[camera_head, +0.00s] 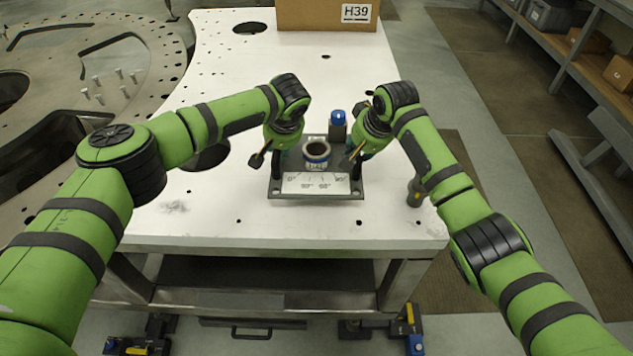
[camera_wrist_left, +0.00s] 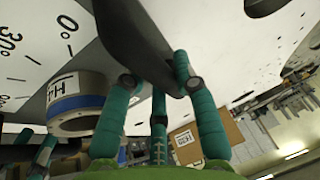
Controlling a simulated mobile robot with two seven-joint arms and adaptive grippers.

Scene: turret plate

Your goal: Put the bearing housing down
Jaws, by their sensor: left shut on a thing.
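The bearing housing appears to be the short round ring (camera_head: 316,152) with a blue band and a white label, standing upright behind the white angle scale. It also shows at the left of the left wrist view (camera_wrist_left: 78,100). My left gripper (camera_head: 277,152) is left of the housing, apart from it. In the left wrist view its teal fingers (camera_wrist_left: 160,82) are shut on a dark grey handle (camera_wrist_left: 140,40). My right gripper (camera_head: 362,152) is just right of the housing, by a dark post (camera_head: 356,168); its grip is hidden.
The dark plate (camera_head: 316,195) with the angle scale lies on the white table (camera_head: 230,215). A blue-capped object (camera_head: 337,122) stands behind the housing. A dark cylinder (camera_head: 415,192) stands at the right edge. A carton marked H39 (camera_head: 325,14) is at the back. The left front is mostly clear.

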